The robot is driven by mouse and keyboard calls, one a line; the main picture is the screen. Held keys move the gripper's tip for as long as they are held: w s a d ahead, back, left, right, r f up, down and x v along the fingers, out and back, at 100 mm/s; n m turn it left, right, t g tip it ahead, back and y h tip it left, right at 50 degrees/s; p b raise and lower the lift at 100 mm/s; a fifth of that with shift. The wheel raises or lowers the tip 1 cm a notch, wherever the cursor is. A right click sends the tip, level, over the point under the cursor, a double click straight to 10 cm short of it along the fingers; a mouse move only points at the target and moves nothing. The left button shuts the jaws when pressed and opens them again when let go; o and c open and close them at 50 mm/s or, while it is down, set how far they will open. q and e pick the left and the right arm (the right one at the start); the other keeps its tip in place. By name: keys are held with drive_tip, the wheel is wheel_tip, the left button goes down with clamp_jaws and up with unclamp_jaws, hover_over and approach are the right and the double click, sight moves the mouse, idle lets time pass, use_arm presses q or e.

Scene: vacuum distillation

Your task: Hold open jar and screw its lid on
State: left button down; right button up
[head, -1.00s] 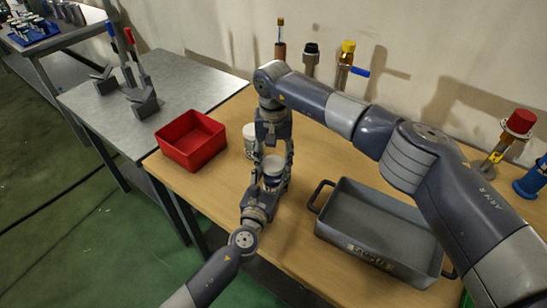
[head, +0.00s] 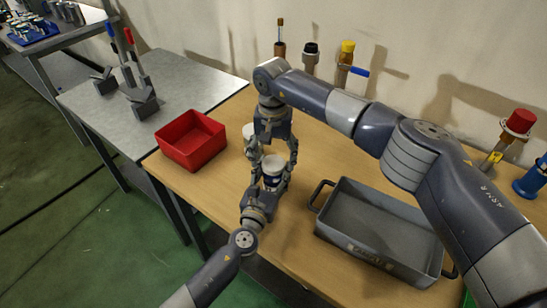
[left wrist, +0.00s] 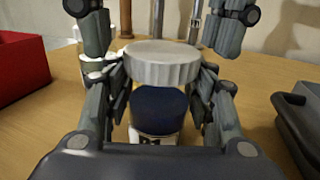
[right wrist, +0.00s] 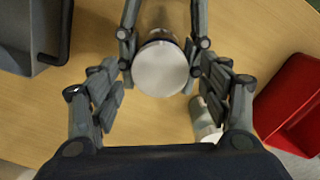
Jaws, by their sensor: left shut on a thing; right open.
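The jar (left wrist: 158,110) has a dark blue band and stands upright in my left gripper (head: 272,186), whose fingers close on it from both sides. The white ribbed lid (left wrist: 162,64) sits level on top of the jar; the thread is hidden, so I cannot tell how tight it is. The lid also shows in the head view (head: 273,164) and, as a pale disc, in the right wrist view (right wrist: 160,70). My right gripper (right wrist: 162,84) is open above the lid, its fingers spread on either side and apart from it.
A second white container (head: 249,135) stands just behind the grippers. A red bin (head: 191,140) is to the left, and a grey handled tray (head: 375,228) is to the right. Several valve-like fittings stand along the wall. The wooden table (head: 225,187) is bare near its left front.

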drive_tip(key=shift+r, duration=1.95)
drive_tip(key=shift+r+n, duration=1.6)
drive_tip(key=shift+r, duration=0.15)
wheel_tip(320, 180, down, 8)
drive_tip(key=shift+f, duration=0.1)
